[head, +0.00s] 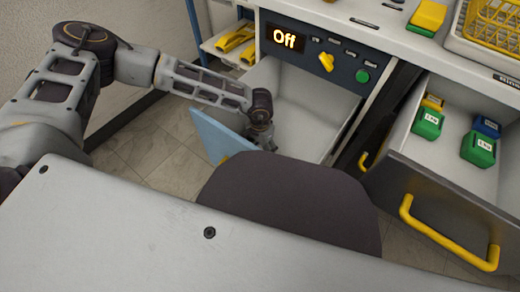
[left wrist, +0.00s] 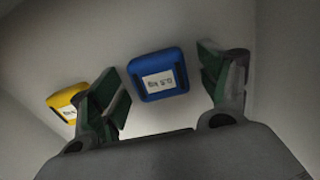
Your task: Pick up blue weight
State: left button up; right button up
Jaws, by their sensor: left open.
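In the left wrist view a blue weight (left wrist: 158,74) with a white label lies on a pale surface, between the two fingers of my left gripper (left wrist: 163,68). The fingers are spread, with a gap on both sides of the weight. A yellow weight (left wrist: 68,101) lies to the left, partly behind the left finger. In the head view my left gripper (head: 263,138) reaches down into the open middle compartment, and the weights beneath it are hidden. Another blue weight (head: 487,126) sits in the right drawer. My right gripper is out of view.
The right drawer (head: 455,175) stands open with green and yellow weights (head: 428,123) and a yellow handle (head: 445,235). A light-blue front panel (head: 217,133) stands by my left gripper. Above is a control panel (head: 318,52) reading "Off".

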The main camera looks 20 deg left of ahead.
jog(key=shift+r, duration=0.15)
pick_arm(q)
jog(key=shift+c, duration=0.5)
jog(key=c, duration=1.4)
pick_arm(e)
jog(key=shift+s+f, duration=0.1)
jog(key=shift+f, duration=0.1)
pick_arm(q)
jog(key=shift+r, duration=0.15)
jog(key=shift+r+p, duration=0.6)
jog(key=shift+r, duration=0.45)
notch_tip(320, 180, up, 8)
jog(key=p, duration=0.3)
jog(key=shift+f, duration=0.15)
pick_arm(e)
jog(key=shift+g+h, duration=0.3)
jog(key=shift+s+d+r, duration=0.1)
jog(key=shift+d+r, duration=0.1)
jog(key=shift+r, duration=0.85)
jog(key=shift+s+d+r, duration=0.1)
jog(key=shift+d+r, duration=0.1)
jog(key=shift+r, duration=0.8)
